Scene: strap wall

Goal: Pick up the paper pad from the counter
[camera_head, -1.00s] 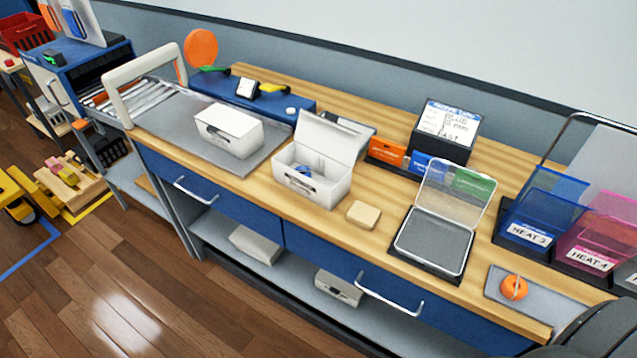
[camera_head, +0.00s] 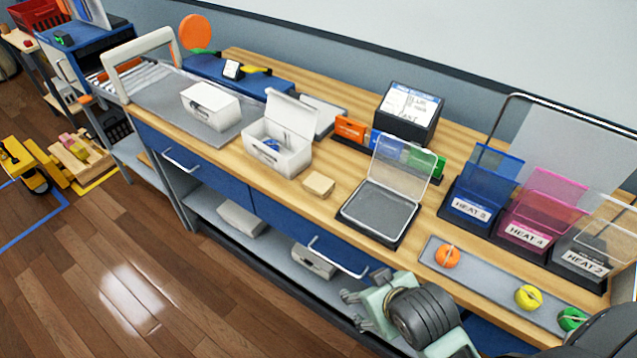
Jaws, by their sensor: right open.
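A small tan block that looks like the paper pad (camera_head: 318,184) lies on the wooden counter (camera_head: 290,193), near its front edge. It sits between the open white box and the clear-lidded case. My right gripper (camera_head: 362,299) is open and empty, at the counter's front side, below and to the right of the pad and well apart from it. My left gripper is not in view.
An open white box (camera_head: 278,157) stands left of the pad. A black case with a raised clear lid (camera_head: 380,208) stands right of it. Several coloured balls lie on a grey strip (camera_head: 490,283). A drawer handle (camera_head: 338,262) sticks out near my gripper.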

